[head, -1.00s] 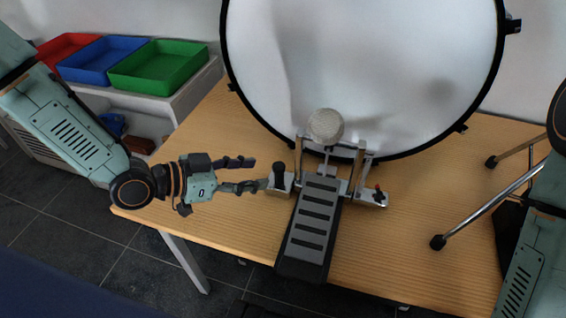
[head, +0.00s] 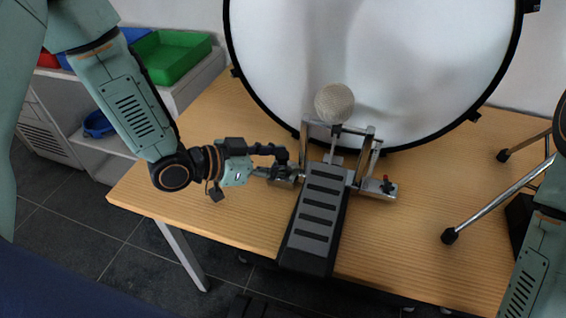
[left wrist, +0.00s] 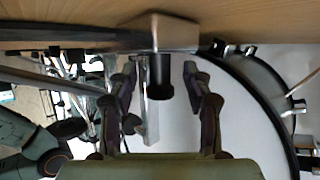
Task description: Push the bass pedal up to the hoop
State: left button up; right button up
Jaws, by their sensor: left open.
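The bass pedal (head: 314,222) stands on the wooden table with its grey slotted footboard towards me and its round beater (head: 334,102) upright before the white drum head. The drum's black hoop (head: 430,143) is just behind the pedal's frame; I cannot tell whether they touch. My left gripper (head: 287,164) is open at the block on the pedal's left side. In the left wrist view, the block's black knob (left wrist: 161,76) stands between the two open fingers, with the hoop (left wrist: 262,75) to the right. My right gripper is out of view; only my right arm shows.
Metal drum legs with rubber feet (head: 450,236) stand on the table at the right. Green (head: 170,56) and blue trays sit on a white shelf unit at the back left. The table (head: 400,245) is clear between the pedal and the legs.

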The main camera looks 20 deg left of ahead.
pick_arm(q)
jog(key=shift+w+d+f, duration=0.1)
jog(key=shift+w+d, duration=0.05)
jog(key=shift+d, duration=0.1)
jog(key=shift+w, duration=0.1)
jog(key=shift+c, duration=0.3)
jog(key=c, duration=0.4)
grip_shut()
